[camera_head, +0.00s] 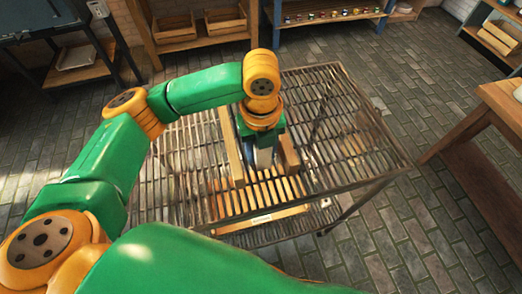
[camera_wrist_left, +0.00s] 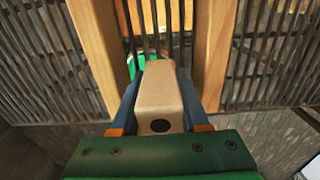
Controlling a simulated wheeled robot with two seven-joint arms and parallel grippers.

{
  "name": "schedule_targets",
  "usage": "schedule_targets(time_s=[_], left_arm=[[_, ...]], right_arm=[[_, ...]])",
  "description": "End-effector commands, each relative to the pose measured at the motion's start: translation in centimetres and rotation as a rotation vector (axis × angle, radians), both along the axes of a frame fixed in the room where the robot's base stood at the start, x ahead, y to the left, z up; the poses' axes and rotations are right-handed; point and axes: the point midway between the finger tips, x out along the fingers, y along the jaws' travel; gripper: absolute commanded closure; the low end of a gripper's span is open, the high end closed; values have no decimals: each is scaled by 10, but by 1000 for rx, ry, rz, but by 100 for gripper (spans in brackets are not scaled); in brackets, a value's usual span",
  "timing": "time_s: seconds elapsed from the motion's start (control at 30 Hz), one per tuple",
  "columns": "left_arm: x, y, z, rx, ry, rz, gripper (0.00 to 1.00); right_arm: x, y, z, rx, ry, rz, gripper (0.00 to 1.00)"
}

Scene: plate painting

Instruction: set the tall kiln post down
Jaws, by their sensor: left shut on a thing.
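The tall kiln post, a tan block with a dark oval hole in its near end, sits between the fingers of my left gripper (camera_wrist_left: 158,112) in the left wrist view; the post (camera_wrist_left: 158,88) fills the middle there. In the head view my left gripper (camera_head: 264,158) is shut on it, pointing down over the metal grate table (camera_head: 355,140). The post is mostly hidden there by the wrist. I cannot tell whether its lower end touches anything. My right gripper is not in view.
The grate's right side is bare. A wooden bench (camera_head: 505,105) stands at right.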

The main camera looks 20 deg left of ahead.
Motion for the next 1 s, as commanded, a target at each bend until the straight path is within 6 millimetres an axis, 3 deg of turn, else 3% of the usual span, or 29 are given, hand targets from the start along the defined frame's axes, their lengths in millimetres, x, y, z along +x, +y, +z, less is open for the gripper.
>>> schedule_targets(time_s=[0.37,0.4,0.47,0.5,0.83,1.0], left_arm=[[1,0,-10,0,-2,-1,100],[1,0,-10,0,-2,-1,44],[1,0,-10,0,-2,-1,28],[1,0,-10,0,-2,-1,25],[1,0,-5,0,-4,-2,25],[2,0,25,-1,-6,-2,25]], right_arm=[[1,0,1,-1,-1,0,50],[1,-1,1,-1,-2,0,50],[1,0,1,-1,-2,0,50],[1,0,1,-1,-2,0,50],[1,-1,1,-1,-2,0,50],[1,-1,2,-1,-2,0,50]])
